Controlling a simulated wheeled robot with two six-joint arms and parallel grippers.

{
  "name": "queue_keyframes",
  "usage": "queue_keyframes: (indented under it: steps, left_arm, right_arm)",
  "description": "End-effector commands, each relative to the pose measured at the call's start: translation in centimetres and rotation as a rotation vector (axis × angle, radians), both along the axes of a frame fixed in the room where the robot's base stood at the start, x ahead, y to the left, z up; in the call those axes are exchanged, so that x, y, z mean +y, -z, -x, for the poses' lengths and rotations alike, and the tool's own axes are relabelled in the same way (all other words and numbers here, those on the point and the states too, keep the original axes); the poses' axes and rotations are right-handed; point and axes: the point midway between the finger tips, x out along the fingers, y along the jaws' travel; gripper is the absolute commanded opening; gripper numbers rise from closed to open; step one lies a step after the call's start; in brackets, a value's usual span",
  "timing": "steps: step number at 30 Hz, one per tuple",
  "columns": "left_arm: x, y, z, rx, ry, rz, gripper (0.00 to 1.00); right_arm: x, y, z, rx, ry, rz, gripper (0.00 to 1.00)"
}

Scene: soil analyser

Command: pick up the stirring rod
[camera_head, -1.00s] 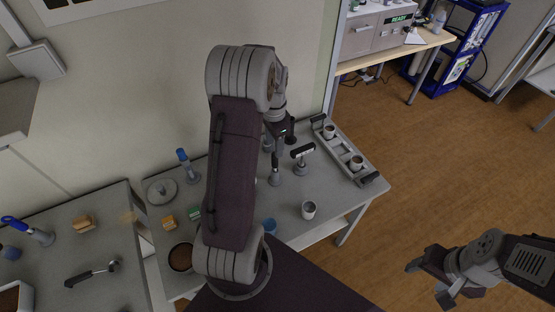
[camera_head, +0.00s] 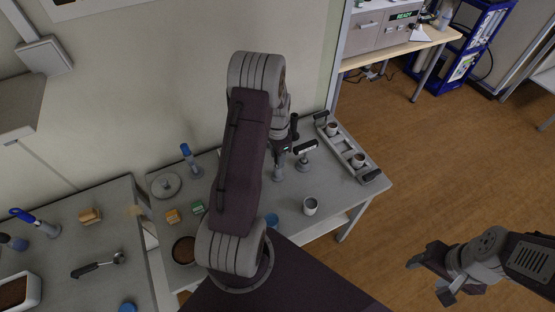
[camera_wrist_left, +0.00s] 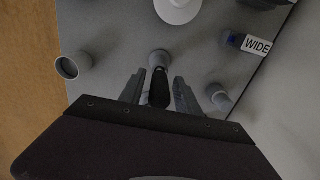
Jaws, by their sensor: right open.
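A dark upright handle (camera_wrist_left: 158,92), seemingly the stirring rod, stands in a round grey holder (camera_wrist_left: 159,60) in the left wrist view. The holder also shows in the head view (camera_head: 277,173), near the middle of the bench. My left gripper (camera_wrist_left: 160,78) is open, with one finger on each side of the handle and a gap visible at both. In the head view my left arm hides much of this gripper. My right gripper (camera_head: 441,274) is open and empty over the floor at lower right.
A white T-handled tool (camera_head: 306,150) stands just right of the holder. A white cup (camera_head: 310,206) is nearer the bench front, and a grey tray (camera_head: 333,142) with cups lies at the right end. A blue-handled tool (camera_head: 188,156) stands at left.

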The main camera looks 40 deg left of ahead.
Motion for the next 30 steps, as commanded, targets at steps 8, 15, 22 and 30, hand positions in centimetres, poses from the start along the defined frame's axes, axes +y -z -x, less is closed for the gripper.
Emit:
queue_keyframes:
  steps: [8, 15, 22, 30]
  left_arm:
    - [0.0, 0.0, 0.0, 0.0, 0.0, 0.0, 0.0]
    - [0.0, -1.4, -0.1, -0.003, 0.0, -0.002, 0.0]
    - [0.1, -7.0, -0.1, -0.005, 0.0, -0.002, 0.0]
    - [0.0, -10.0, 0.0, 0.0, 0.0, 0.001, 0.0]
  right_arm:
    - [0.0, 0.0, 0.0, 0.0, 0.0, 0.0, 0.6]
    - [0.0, 0.1, 0.0, 0.0, 0.0, 0.0, 0.6]
    - [0.0, 0.4, 0.0, 0.0, 0.0, 0.0, 0.6]
    - [0.0, 0.5, 0.0, 0.0, 0.0, 0.0, 0.6]
